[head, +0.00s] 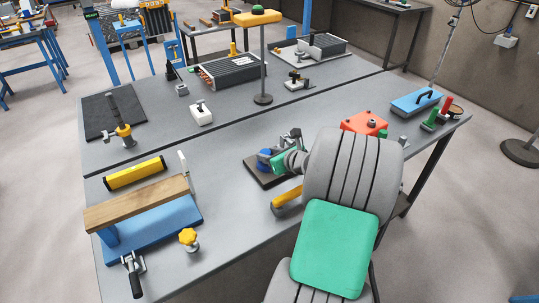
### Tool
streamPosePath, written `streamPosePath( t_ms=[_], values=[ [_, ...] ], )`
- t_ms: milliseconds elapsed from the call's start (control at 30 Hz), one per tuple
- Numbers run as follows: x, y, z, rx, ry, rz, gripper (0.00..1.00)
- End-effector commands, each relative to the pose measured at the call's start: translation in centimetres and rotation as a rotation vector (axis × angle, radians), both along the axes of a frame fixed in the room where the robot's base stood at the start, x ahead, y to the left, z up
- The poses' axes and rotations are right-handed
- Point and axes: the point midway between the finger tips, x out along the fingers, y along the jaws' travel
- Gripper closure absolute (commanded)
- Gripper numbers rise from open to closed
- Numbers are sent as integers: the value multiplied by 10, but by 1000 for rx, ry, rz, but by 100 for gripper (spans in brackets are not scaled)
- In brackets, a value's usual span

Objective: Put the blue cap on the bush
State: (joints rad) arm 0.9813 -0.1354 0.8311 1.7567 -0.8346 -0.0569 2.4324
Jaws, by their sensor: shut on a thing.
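My arm reaches in from the lower right, and my gripper (268,163) is over a dark square base (262,178) near the middle of the front table. The blue cap (263,156) shows at the gripper's end, and the gripper is shut on it. The fingers are small and partly hidden, so the exact grip cannot be made out. The bush cannot be picked out; the gripper and cap may cover it. Whether the cap touches anything below it cannot be told. A grey metal clamp (291,138) stands just behind the gripper.
A yellow-handled tool (287,203) lies close in front, beside my arm. A red block (364,123) stands to the right. A blue fixture with a wooden bar (137,203), a yellow level (135,173) and a yellow knob (188,237) are at left. The table between is clear.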

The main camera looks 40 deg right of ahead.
Motion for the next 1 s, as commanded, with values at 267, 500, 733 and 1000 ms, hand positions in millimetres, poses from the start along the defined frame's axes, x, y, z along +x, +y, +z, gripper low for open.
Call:
streamPosePath(
  t_ms=[267, 500, 733, 1000],
  values=[
    [0, -1, -3, 0, -2, -1, 100],
    [0, -1, -5, -1, -2, 0, 52],
    [0, -1, -4, -1, -2, 0, 44],
    [-14, -3, 6, -3, -3, -4, 44]
  ],
)
